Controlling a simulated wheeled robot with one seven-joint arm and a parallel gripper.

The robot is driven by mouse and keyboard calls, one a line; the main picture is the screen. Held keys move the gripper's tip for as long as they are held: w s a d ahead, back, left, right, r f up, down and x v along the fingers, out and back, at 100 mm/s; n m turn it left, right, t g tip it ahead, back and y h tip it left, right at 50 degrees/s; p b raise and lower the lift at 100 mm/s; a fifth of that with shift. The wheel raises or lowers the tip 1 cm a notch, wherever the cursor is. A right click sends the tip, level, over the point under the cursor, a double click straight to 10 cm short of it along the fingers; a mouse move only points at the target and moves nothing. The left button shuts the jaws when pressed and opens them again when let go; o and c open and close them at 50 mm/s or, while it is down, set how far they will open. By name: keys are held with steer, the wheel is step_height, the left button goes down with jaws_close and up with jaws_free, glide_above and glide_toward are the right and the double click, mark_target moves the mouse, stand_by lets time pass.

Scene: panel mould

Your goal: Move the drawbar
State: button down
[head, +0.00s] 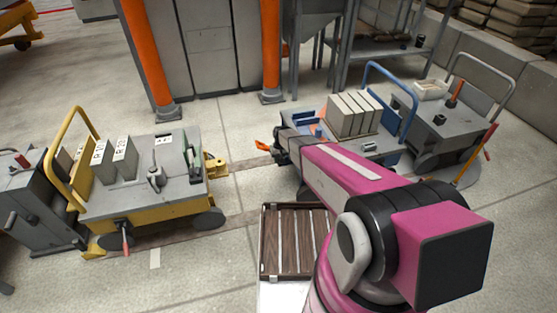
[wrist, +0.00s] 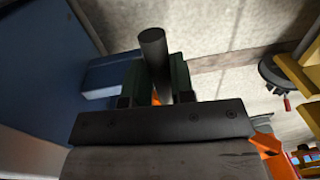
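My gripper (head: 280,152) is at the left end of the blue cart, low, in the head view. An orange part (head: 265,147), perhaps the drawbar's end, sticks out just left of it; orange also shows behind the gripper in the wrist view (wrist: 268,145). In the wrist view a dark round bar (wrist: 153,55), which looks like the drawbar's grip, stands between the two green fingers of my gripper (wrist: 157,82). The fingers are close on both sides of it. Whether they press on it is not clear. The rest of the drawbar is hidden.
The blue cart (head: 310,118) carries several pale blocks. The yellow cart (head: 150,204) stands to the left, its yellow coupling (head: 216,168) facing the orange part across open floor. A grey cart (head: 440,127) is at the right. Orange posts (head: 146,55) stand behind. A slatted tray (head: 288,240) is in front.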

steer(key=shift+w+d+r+g+y, duration=0.15)
steer(key=shift+d+r+g+y, duration=0.15)
steer(key=shift+d+y, duration=0.3)
steer(key=shift+w+d+r+g+y, duration=0.2)
steer(key=shift+d+r+y, duration=0.2)
steer(key=shift+y, duration=0.4)
steer(key=c, duration=1)
jaws_free()
steer(key=v, duration=1)
steer(key=shift+d+r, duration=0.15)
steer(key=shift+r, duration=0.25)
